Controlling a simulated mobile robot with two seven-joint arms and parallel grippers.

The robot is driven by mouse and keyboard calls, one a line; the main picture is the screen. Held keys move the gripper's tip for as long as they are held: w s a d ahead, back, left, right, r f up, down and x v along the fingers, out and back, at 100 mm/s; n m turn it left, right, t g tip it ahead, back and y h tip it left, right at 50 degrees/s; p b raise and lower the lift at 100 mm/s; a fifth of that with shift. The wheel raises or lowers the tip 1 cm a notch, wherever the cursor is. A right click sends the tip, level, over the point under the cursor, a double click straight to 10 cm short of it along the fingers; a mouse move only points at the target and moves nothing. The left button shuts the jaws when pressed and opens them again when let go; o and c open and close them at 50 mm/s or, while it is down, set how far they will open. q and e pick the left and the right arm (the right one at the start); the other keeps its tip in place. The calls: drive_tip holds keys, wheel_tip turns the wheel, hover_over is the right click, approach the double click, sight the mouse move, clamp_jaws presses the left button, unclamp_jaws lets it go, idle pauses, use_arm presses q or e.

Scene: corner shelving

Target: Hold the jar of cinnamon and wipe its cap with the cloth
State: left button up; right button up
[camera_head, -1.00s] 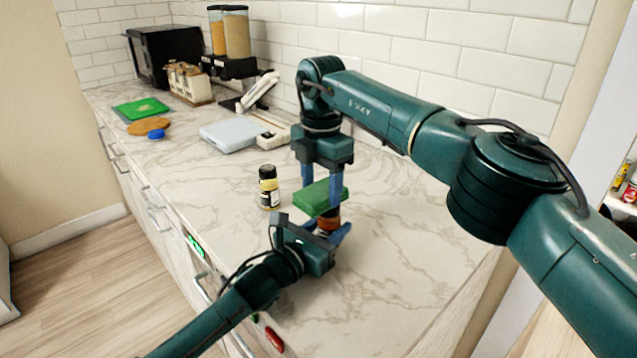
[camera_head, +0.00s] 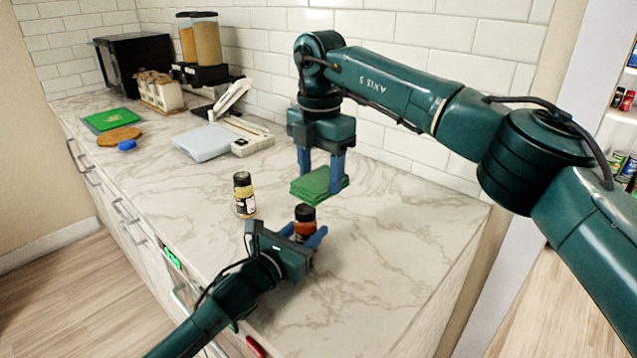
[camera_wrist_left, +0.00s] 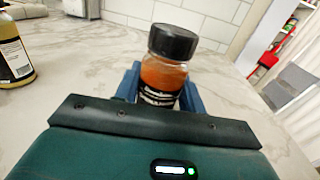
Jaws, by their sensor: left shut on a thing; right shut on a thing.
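The jar of cinnamon (camera_head: 305,225) has a black cap and orange-brown contents. It stands upright on or just above the counter; I cannot tell which. My left gripper (camera_head: 308,238) is shut on it from the front. In the left wrist view the jar (camera_wrist_left: 163,77) sits between the blue fingers, its cap uncovered. The green folded cloth (camera_head: 319,186) is held by my right gripper (camera_head: 322,176), which is shut on it. The cloth is above and slightly behind the jar, apart from the cap.
A second black-capped jar (camera_head: 244,195) stands to the left of my left gripper. A pale blue board (camera_head: 203,142), a wooden board (camera_head: 118,137) and a green board (camera_head: 111,120) lie farther back. The right part of the counter is clear.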

drive_tip(key=shift+r, duration=1.85)
use_arm(q)
drive_tip(key=o, duration=1.1)
drive_tip(key=shift+o, duration=0.2)
drive_tip(key=shift+s, duration=0.1)
